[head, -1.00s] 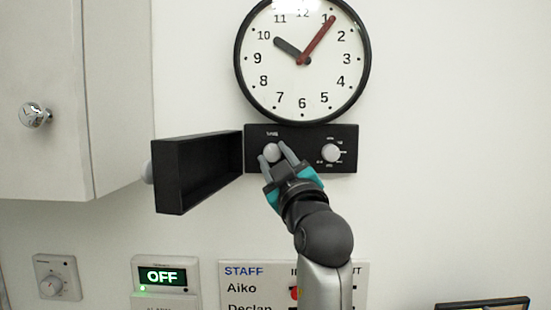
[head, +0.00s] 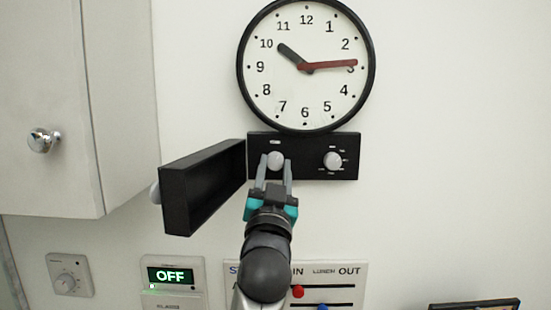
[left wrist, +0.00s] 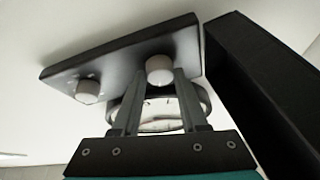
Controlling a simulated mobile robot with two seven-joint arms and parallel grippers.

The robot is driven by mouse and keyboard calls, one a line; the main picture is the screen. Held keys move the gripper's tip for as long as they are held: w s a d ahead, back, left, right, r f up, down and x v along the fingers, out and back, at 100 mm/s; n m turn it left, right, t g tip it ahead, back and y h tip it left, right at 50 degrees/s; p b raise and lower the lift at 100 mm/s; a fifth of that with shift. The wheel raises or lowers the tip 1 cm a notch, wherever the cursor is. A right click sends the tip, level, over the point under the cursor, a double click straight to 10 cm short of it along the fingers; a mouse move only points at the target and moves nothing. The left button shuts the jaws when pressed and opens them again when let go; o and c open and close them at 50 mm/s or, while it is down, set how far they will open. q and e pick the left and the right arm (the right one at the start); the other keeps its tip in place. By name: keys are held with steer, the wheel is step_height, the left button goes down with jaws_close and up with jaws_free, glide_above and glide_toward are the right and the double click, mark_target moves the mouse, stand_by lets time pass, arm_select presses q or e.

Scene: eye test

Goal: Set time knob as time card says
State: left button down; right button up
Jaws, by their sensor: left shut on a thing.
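The time knob (head: 275,161) is the left pale knob on the black panel (head: 305,170) under the clock. My left gripper (head: 275,172) comes from below, its fingers either side of this knob and shut on it. The left wrist view shows the time knob (left wrist: 159,69) between the fingertips. The wall clock (head: 306,112) has its dark hour hand (head: 290,53) a little past 10 and its red minute hand (head: 335,64) at about 3. I cannot make out a time card. My right gripper is not in view.
A second knob (head: 333,160) sits on the panel's right. An open black cover (head: 205,190) juts out just left of the panel. A cabinet (head: 60,110) hangs at the left. A staff board (head: 340,275) and an OFF display (head: 170,276) are below.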

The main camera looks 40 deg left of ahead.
arm_select(q)
steer(key=shift+s+r+m+h+p, duration=0.15)
steer(key=shift+m+h+p, duration=0.15)
steer(key=shift+m, duration=0.5)
steer(key=shift+t, duration=0.3)
steer(key=shift+c, duration=2.2)
jaws_free()
